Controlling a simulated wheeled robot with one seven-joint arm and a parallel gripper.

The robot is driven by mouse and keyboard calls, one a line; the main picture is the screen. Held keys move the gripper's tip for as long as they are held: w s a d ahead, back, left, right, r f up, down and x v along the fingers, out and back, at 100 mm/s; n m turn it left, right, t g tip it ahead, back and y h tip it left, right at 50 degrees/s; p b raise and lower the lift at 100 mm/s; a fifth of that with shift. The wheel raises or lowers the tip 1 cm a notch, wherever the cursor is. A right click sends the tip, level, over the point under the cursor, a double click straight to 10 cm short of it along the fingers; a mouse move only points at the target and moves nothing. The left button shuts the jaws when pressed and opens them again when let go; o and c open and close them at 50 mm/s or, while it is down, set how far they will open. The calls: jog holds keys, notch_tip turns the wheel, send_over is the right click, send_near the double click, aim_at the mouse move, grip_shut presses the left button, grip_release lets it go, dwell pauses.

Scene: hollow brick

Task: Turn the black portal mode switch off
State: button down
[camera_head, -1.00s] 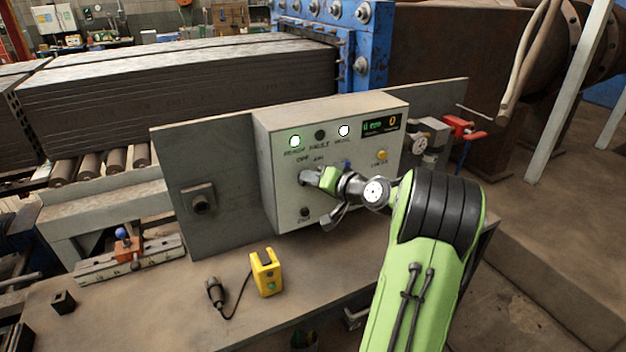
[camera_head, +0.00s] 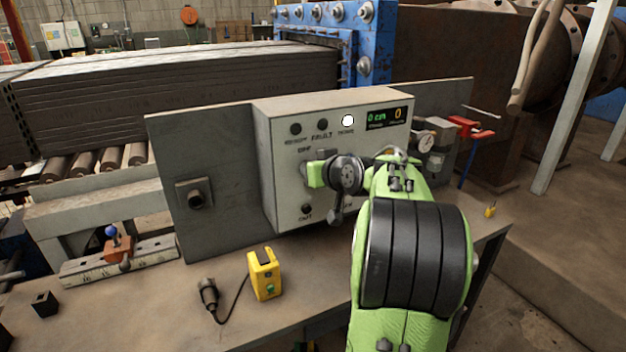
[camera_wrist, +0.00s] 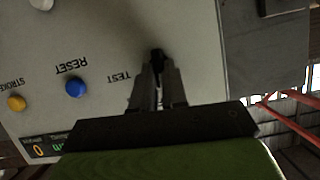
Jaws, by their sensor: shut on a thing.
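The grey control box (camera_head: 285,205) stands upright on the bench. In the wrist view its panel appears upside down, and the black switch (camera_wrist: 158,55) is between my fingertips. My gripper (camera_wrist: 157,82) is shut on this switch, close to the panel beside the TEST label. The switch's exact pointing direction is hidden by the fingers. The left lamp (camera_head: 296,129) is dark and the right lamp (camera_head: 347,121) is lit white.
A blue button (camera_wrist: 76,87) and a yellow button (camera_wrist: 17,103) sit beside my fingers. A yellow pendant (camera_head: 264,275) with a cable and a black plug (camera_head: 208,294) lie on the bench in front. A gauge (camera_head: 424,140) and red clamp (camera_head: 470,127) are right of the box.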

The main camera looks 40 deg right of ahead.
jog(key=shift+n+b, duration=0.3)
jog(key=shift+b, duration=0.05)
dwell(0.3)
jog(key=c, duration=1.2)
grip_release()
jog(key=shift+o, duration=0.2)
jog(key=p+v, duration=0.1)
jog(key=v, duration=1.4)
jog(key=shift+s+a+r+p, duration=0.25)
jog(key=shift+a+p, duration=0.05)
jog(key=shift+p, duration=0.05)
jog(key=shift+a, duration=0.1)
